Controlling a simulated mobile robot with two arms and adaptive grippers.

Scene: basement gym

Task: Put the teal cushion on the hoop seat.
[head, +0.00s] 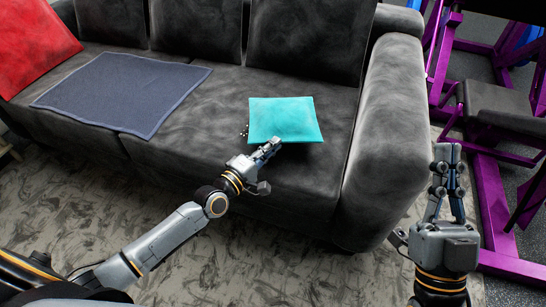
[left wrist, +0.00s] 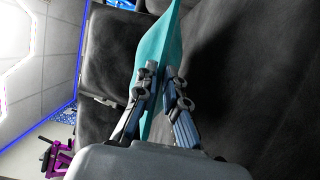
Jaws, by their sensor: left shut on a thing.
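The teal cushion (head: 285,118) is at the right end of the grey sofa's seat in the head view. My left gripper (head: 270,147) is shut on the cushion's near edge. In the left wrist view the cushion (left wrist: 158,52) stands between the two fingers (left wrist: 158,95) and stretches away from them. I cannot tell whether the cushion rests fully on the sofa. My right gripper (head: 448,170) is held up at the right, in front of the sofa's arm, with its fingertips close together and nothing seen between them. No hoop seat is recognisable in either view.
The grey sofa (head: 215,130) fills the middle, with its thick arm (head: 385,125) at the right. A blue-grey blanket (head: 125,90) and a red cushion (head: 35,45) lie on its left part. Purple gym equipment (head: 490,195) stands at the right. Patterned carpet (head: 200,262) in front is open.

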